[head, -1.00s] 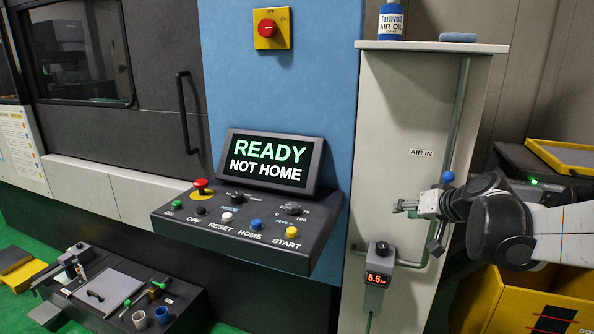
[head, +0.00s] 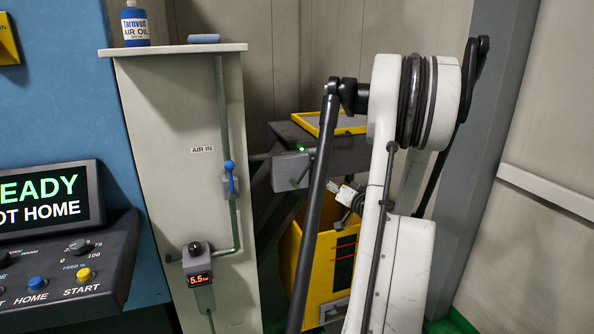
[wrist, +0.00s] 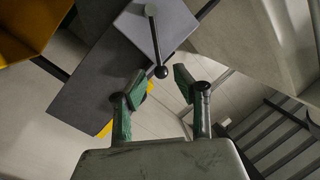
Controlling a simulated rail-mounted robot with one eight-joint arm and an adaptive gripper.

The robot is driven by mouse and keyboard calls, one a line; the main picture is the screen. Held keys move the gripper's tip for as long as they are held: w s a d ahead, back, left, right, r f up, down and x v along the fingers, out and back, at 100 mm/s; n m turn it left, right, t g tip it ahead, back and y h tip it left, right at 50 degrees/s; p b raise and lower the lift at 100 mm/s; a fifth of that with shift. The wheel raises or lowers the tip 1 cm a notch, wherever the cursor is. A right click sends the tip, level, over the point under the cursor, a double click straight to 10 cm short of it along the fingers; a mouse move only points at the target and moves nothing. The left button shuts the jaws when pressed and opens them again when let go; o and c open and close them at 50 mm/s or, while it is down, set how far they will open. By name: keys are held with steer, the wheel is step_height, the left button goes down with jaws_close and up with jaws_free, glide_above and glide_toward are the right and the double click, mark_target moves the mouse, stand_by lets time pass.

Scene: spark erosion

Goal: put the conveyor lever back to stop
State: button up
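The conveyor lever (wrist: 154,40) is a thin dark rod with a black ball knob (wrist: 161,72), standing out from a grey box (wrist: 180,25). In the head view the grey box (head: 288,172) is on the dark conveyor stand, under a small lit green lamp (head: 301,149); the lever is too small there to read its setting. My gripper (wrist: 155,88) is open and empty in the wrist view. Its two green-padded fingers are apart, with the knob just beyond and between their tips in the picture. Contact is not visible. In the head view my arm largely hides the gripper.
A pale cabinet (head: 170,120) with a blue-handled air valve (head: 230,178) and a 5.5 bar gauge (head: 200,280) stands left of the conveyor. A yellow bin (head: 322,262) is below, and a yellow-rimmed tray (head: 345,126) lies on top. The control panel (head: 105,262) is far left.

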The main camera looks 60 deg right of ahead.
mark_target(306, 170)
steer(key=x, duration=0.4)
steer(key=p+x, duration=0.1)
steer(key=x, duration=0.8)
steer(key=shift+d+p, duration=0.35)
steer(key=shift+d, duration=0.1)
steer(key=shift+c, duration=0.2)
jaws_close()
